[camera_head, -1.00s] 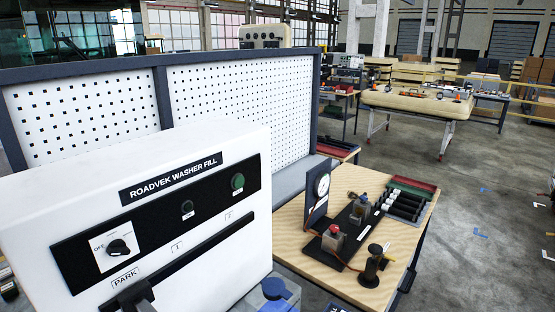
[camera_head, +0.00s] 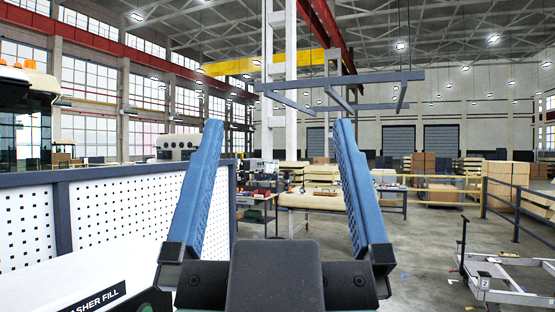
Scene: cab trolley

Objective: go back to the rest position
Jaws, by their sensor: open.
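My gripper (camera_head: 274,130) stands upright in the middle of the head view. Its two blue fingers are spread wide apart with nothing between them. The dark palm fills the bottom middle of the picture. The gripper is in the air, in front of the hall and to the right of the white washer fill panel (camera_head: 95,278), which shows only in part at the lower left.
A perforated white board (camera_head: 115,207) in a dark frame stands at the left. Work tables (camera_head: 305,200) stand farther back. The floor between is open.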

